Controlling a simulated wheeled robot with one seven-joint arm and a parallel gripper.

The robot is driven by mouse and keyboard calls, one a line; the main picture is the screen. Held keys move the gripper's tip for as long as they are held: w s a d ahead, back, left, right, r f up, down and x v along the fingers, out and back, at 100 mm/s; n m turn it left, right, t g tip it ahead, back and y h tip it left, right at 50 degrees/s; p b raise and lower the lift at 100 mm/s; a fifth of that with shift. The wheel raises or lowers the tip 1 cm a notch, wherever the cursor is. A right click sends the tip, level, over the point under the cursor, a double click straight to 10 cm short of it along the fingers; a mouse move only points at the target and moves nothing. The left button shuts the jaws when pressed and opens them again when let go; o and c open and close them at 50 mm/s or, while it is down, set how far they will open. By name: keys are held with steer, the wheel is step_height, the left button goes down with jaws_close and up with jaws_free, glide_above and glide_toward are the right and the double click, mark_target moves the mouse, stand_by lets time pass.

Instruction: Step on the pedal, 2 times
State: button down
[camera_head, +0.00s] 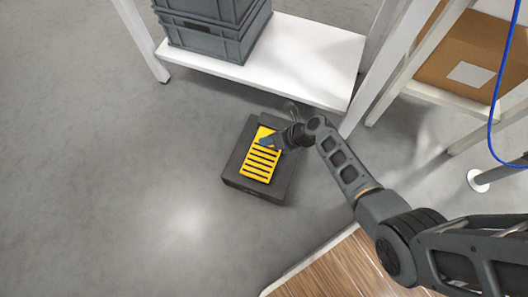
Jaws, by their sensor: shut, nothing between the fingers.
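The pedal (259,164) is a yellow slotted plate on a dark grey base block (240,186). It lies on the floor in the middle of the head view. My gripper (268,141) is over the upper part of the yellow plate and is shut with nothing in it. My arm reaches to it from the lower right. From this angle I cannot tell whether the fingertips touch the plate or hover just above it. The gripper hides the plate's upper right part.
A white low shelf (310,62) with stacked grey crates (215,30) stands behind the pedal. A cardboard box (470,58) sits on a rack at the upper right, with a blue cable (491,125) near it. A wooden surface (345,272) is at the bottom. The floor to the left is clear.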

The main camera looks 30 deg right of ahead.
steer(key=b, duration=0.4)
glide_above(263, 153)
steer(key=d, duration=0.1)
steer(key=f, duration=0.4)
steer(key=shift+s+f, duration=0.3)
steer(key=shift+s, duration=0.1)
steer(key=shift+f+b, duration=0.45)
steer(key=shift+f, duration=0.4)
steer(key=shift+f, duration=0.1)
stand_by(0.3)
steer(key=shift+f, duration=0.3)
steer(key=shift+f+b, duration=1.05)
steer(key=shift+f, duration=0.25)
stand_by(1.2)
steer(key=shift+s+r, duration=0.1)
steer(key=shift+r, duration=0.1)
steer(key=shift+r+p, duration=1.5)
steer(key=shift+p, duration=0.6)
step_height(263, 153, up, 5)
steer(key=p, duration=0.5)
